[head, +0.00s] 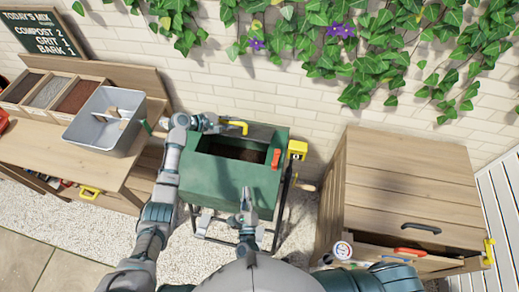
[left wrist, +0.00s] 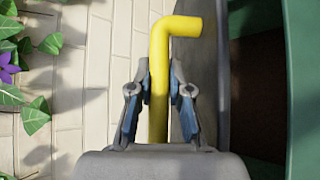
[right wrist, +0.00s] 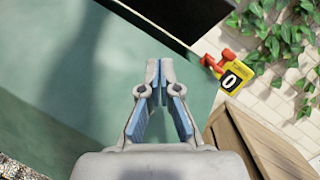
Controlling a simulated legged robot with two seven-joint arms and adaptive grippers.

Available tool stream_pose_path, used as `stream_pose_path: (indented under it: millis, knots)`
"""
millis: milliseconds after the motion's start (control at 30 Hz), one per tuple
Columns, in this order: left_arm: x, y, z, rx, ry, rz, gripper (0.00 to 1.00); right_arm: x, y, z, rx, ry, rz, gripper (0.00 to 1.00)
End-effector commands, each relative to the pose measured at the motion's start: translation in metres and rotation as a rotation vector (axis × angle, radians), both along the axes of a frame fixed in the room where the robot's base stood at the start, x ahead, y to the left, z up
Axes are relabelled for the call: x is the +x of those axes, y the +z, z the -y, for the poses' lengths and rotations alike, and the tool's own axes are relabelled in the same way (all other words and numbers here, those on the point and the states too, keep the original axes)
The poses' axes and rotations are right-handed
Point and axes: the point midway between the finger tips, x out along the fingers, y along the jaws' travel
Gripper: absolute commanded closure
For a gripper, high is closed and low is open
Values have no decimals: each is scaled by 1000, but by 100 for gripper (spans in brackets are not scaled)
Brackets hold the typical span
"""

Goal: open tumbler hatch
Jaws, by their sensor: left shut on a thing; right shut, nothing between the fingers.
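The green tumbler (head: 225,180) stands in the middle of the head view. Its rectangular opening is uncovered, with dark material (head: 238,152) inside. A yellow bent handle (head: 238,124) is at the opening's back edge, beside a grey panel (left wrist: 207,75) in the left wrist view. My left gripper (head: 212,126) is shut on the yellow handle, which stands between its fingers in the left wrist view (left wrist: 159,100). My right gripper (head: 246,192) is shut and empty over the tumbler's front face. A red-orange latch (head: 276,158) sits at the opening's right end.
A yellow counter box (head: 297,149) reading 0 is at the tumbler's right. A wooden cabinet (head: 400,190) with an open drawer stands right. A grey caddy (head: 105,125) and material bins (head: 50,92) are on the left bench. An ivy-covered brick wall is behind.

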Motion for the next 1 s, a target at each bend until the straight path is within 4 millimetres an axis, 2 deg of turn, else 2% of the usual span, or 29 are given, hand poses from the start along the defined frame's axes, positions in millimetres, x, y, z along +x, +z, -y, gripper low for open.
stream_pose_path:
  millis: [33,100,200,267,467,833,1000]
  knots:
    - [2,1,-5,2,9,3,100,4,21,5,162,-38,31,100]
    - [2,1,-5,3,10,3,100,7,38,13,346,-83,61,100]
    - [2,1,-5,4,9,3,100,9,52,20,512,-122,88,100]
    - [2,1,-5,4,9,3,100,11,56,23,562,-133,96,100]
    - [2,1,-4,4,10,3,100,32,61,31,588,-140,103,100]
    - [2,1,-4,4,10,3,100,105,74,55,583,-139,102,100]
    - [2,1,-4,4,10,3,100,118,94,59,585,-137,100,100]
